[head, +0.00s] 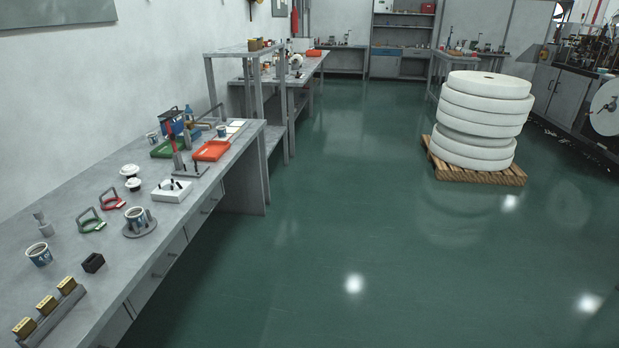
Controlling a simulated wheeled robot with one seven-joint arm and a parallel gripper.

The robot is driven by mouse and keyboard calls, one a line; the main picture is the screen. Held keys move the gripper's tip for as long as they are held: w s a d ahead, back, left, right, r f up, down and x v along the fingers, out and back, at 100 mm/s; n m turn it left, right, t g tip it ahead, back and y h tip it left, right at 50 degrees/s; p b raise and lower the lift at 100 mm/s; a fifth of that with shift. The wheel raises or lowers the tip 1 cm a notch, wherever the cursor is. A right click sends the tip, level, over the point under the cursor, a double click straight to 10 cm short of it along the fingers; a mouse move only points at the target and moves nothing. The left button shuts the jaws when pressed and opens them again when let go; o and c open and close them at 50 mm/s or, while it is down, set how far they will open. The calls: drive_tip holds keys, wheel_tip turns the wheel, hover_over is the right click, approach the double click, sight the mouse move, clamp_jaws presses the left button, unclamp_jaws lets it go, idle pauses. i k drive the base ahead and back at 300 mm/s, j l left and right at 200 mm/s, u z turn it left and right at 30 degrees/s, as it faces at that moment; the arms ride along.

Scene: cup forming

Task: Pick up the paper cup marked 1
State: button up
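Several paper cups with blue and white sides stand upright on the long grey workbench (75,205) at the left. One paper cup (39,255) is at the near left of the bench. A second cup (135,218) sits in a round grey holder (140,231). A third, small cup (152,138) stands farther back near the wall. A fourth cup (221,131) is at the far right of the bench. The marks on the cups are too small to read, so I cannot tell which is marked 1. My gripper is not in view.
Between the cups are a black block (93,263), red (113,202) and green (91,225) ring tools and a white box (172,190). An orange tray (211,150) lies farther back. The green floor (330,240) beside the bench is clear; white rolls (480,120) stand on a pallet.

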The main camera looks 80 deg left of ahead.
sight(41, 256)
drive_tip(key=u, duration=0.45)
drive_tip(key=j+u, duration=0.15)
drive_tip(key=u, duration=0.35)
drive_tip(key=k+j+u, duration=0.1)
drive_tip(key=u, duration=0.35)
drive_tip(key=j+u, duration=0.1)
drive_tip(key=u, duration=0.85)
drive_tip(key=j+u, duration=0.15)
drive_tip(key=u, duration=0.8)
drive_tip(key=i+j+u, duration=0.1)
drive_tip(key=u, duration=0.35)
drive_tip(key=i+l+u, duration=0.5)
drive_tip(key=l, duration=0.4)
drive_tip(key=i+l+u, duration=0.35)
drive_tip(key=l, duration=0.35)
drive_tip(key=i+l+u, duration=0.2)
drive_tip(key=l, duration=0.2)
drive_tip(key=i+l+u, duration=0.15)
drive_tip(key=l, duration=0.25)
drive_tip(key=k+j, duration=0.05)
